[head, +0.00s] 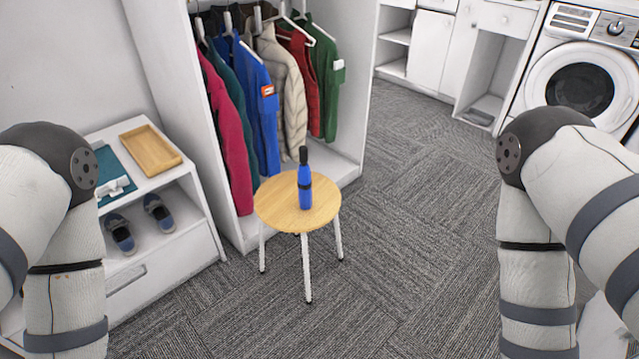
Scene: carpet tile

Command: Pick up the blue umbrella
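The blue umbrella (305,194) is folded and stands upright on a small round wooden-topped stool (275,208). It has a black handle at the top and a dark band around its middle. Nothing is touching it except the stool top. My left arm shows at the left edge and my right arm at the right edge, both well apart from the umbrella. Neither gripper shows in the head view.
An open wardrobe (172,75) with hanging jackets stands behind the stool. A shoe cabinet (185,238) with a wooden tray (150,150) and blue shoes is at left. A washing machine (580,85) is at the back right. Carpet (420,220) right of the stool is clear.

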